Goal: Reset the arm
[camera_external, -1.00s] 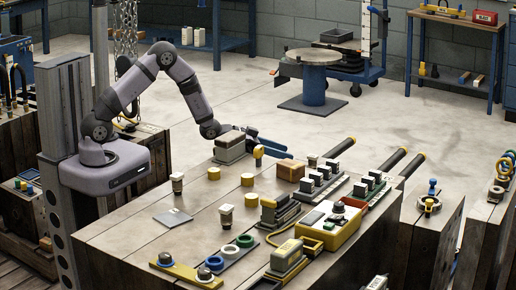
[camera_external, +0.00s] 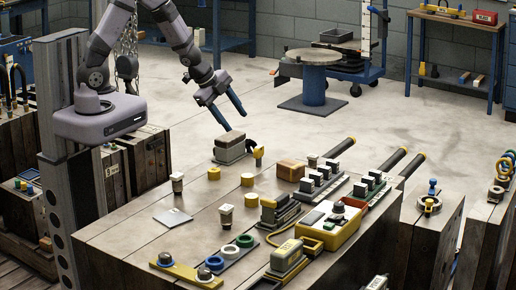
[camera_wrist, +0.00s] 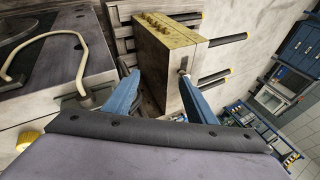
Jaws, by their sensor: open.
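My gripper (camera_external: 236,122) hangs above the far left part of the bench (camera_external: 130,236), its two blue fingers apart and pointing down to the right. Nothing is held between them in the external view. A grey box (camera_external: 230,149) stands on the bench just below the fingertips, apart from them as far as I can tell. In the wrist view, the fingers of my gripper (camera_wrist: 159,76) are spread, with a yellow-topped block (camera_wrist: 168,50) behind them. The fingers hide part of that block.
Yellow round pieces (camera_external: 247,179), a brown block (camera_external: 291,170) and a yellow case (camera_external: 335,227) stand on the bench. A round-topped stand (camera_external: 313,57) is on the floor behind. The floor (camera_external: 262,98) right of my gripper is clear.

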